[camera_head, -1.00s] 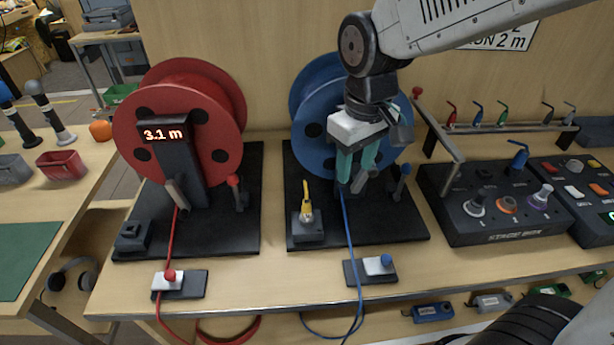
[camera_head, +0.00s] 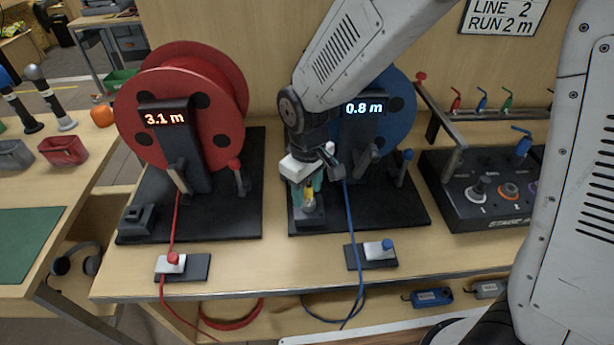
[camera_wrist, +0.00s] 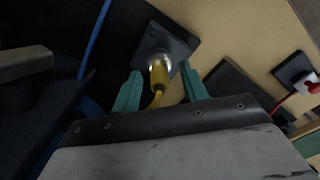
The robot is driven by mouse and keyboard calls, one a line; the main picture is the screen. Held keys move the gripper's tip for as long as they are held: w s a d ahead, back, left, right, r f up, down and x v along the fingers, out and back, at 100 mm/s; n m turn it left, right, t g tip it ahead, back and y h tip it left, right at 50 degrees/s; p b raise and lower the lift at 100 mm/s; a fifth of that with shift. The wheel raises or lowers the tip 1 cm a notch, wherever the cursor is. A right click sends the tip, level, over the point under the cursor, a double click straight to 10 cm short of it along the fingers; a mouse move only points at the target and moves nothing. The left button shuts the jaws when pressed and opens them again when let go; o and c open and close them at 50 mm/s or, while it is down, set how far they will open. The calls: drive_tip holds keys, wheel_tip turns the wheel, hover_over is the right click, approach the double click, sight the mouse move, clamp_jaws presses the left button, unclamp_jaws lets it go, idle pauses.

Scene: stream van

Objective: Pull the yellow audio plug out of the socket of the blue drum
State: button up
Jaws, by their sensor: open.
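The yellow audio plug (camera_wrist: 158,74) sits in the socket block (camera_wrist: 174,40) on the base of the blue drum, its metal tip end at the block. In the head view the plug (camera_head: 309,194) is partly hidden by my gripper, and the socket block (camera_head: 307,219) shows below it. My gripper (camera_wrist: 160,84) is open, its green fingers on either side of the plug with gaps visible. It also shows in the head view (camera_head: 308,190) over the socket block. The blue drum (camera_head: 398,110) stands behind, partly hidden by my arm, with a display reading 0.8 m.
The red drum (camera_head: 190,110) stands left, its display reading 3.1 m. A crank handle (camera_head: 366,162) and lever (camera_head: 404,168) stand right of my gripper. The blue cable (camera_head: 350,215) runs down to a small clamp (camera_head: 375,253). The stage box (camera_head: 480,200) is further right.

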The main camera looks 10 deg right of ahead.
drive_tip(key=shift+f, duration=0.25)
clamp_jaws()
drive_tip(key=shift+r, duration=1.65)
drive_tip(key=shift+r, duration=1.35)
